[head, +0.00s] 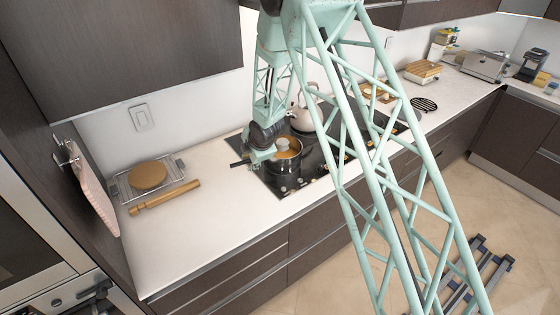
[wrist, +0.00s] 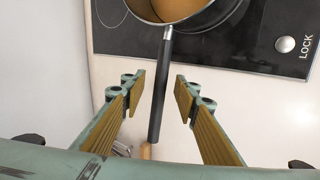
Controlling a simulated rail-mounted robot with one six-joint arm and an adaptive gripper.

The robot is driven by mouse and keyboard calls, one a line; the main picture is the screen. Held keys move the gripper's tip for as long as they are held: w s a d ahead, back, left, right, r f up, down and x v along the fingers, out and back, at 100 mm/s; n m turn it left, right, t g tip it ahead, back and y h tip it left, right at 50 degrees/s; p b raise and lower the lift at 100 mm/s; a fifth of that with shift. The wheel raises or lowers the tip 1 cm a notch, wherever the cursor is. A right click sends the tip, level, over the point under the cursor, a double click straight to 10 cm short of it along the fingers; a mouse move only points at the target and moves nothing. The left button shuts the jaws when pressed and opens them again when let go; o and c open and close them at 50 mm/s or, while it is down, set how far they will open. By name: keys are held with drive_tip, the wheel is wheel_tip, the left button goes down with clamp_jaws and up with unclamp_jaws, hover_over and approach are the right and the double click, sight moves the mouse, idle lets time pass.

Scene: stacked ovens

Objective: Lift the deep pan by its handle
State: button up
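In the wrist view the pan (wrist: 172,12) is cut off at the top edge. Its long black handle (wrist: 160,85) points toward me and lies between my two fingers. My gripper (wrist: 158,95) is open, with a visible gap on each side of the handle. In the head view my gripper (head: 258,157) is at the pan's left side, partly hidden by the arm.
A pale kettle (head: 309,108) stands behind the pan on the cooktop. To the left, a wire rack (head: 118,189) holds a round brown item (head: 147,175), with a rolling pin (head: 165,197) in front. The white counter (head: 215,215) between them is clear.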

idle(0.4)
clamp_jaws()
